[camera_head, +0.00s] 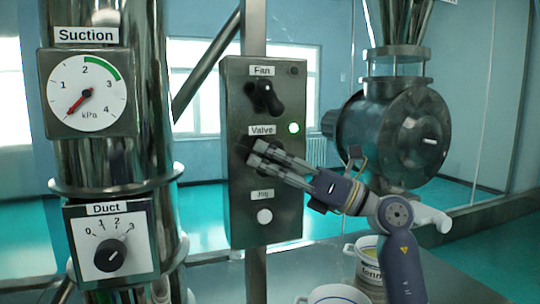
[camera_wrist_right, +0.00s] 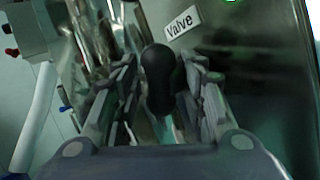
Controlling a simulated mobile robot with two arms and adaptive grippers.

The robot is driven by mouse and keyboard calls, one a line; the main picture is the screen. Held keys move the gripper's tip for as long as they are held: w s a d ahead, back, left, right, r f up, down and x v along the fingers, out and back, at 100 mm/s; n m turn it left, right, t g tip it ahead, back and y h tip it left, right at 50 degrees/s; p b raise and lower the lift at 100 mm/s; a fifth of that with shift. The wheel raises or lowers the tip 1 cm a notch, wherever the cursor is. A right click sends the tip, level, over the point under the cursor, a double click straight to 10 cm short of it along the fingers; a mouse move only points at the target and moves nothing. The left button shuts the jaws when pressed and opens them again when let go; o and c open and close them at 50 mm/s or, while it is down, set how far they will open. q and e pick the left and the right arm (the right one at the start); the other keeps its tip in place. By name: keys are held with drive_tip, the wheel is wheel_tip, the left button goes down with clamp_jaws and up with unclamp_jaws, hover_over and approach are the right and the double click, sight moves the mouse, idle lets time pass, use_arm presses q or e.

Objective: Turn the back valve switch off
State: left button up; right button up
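The valve switch is a black knob under the "Valve" label (camera_head: 262,130) on the grey control box. In the head view my right gripper's fingers mostly cover it. The right wrist view shows the black valve knob (camera_wrist_right: 160,80) between the two fingers of my right gripper (camera_wrist_right: 160,95), with narrow gaps on both sides, so the gripper looks open around it. The right gripper (camera_head: 254,155) reaches the box from the lower right. A green lamp (camera_head: 294,128) is lit beside the valve label. My left gripper is not in view.
On the same box (camera_head: 238,200), the black fan knob (camera_head: 266,97) is above and the white jog button (camera_head: 265,216) below. A suction gauge (camera_head: 88,92) and duct dial (camera_head: 110,255) are at left. A metal valve housing (camera_head: 415,135) stands right; labelled tubs (camera_head: 370,262) are below.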

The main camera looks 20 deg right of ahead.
clamp_jaws()
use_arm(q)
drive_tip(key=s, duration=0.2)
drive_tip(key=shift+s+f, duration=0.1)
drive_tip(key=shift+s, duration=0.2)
